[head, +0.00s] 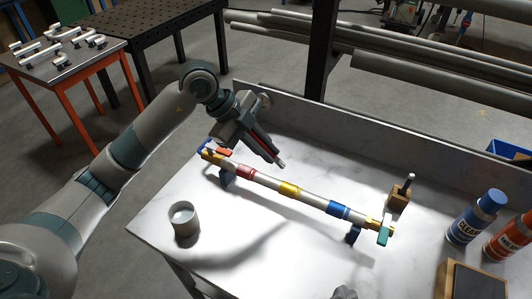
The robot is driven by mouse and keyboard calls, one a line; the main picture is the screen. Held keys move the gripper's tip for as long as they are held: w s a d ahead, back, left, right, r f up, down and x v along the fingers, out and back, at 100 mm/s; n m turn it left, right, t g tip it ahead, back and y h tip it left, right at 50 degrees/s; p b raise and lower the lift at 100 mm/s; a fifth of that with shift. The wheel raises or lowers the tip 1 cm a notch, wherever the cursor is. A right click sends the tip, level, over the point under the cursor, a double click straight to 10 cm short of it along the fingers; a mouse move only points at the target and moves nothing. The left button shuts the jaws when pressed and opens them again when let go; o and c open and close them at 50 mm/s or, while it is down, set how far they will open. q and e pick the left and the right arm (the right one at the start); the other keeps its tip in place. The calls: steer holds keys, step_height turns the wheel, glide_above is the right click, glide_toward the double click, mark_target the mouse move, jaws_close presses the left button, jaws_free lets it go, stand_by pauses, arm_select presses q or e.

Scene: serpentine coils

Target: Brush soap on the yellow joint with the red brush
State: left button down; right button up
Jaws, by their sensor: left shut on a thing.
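A pale pipe (264,180) lies across the white table on blue supports, with a red joint (246,171), a yellow joint (289,189) and a blue joint (338,211). My left gripper (258,146) is above and behind the pipe, over the stretch between the red and yellow joints. It is shut on a slim tool with red on it, which I take for the red brush (264,146). Its pale tip (281,163) points down to the right and appears apart from the yellow joint. A grey cup (183,220) stands at the front left; its contents are unclear. My right gripper is not visible.
A red lever (224,152) and a green lever (384,236) sit at the pipe's ends. A low wall runs behind.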

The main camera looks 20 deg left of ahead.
arm_select(q)
steer(key=shift+d, duration=0.1)
stand_by(0.3)
steer(key=shift+f+b, duration=0.55)
steer(key=shift+f, duration=0.1)
step_height(320, 180, down, 4)
steer(key=b, duration=0.3)
steer(key=shift+f+b, duration=0.25)
steer(key=shift+b, duration=0.05)
steer(key=shift+f, duration=0.4)
stand_by(0.3)
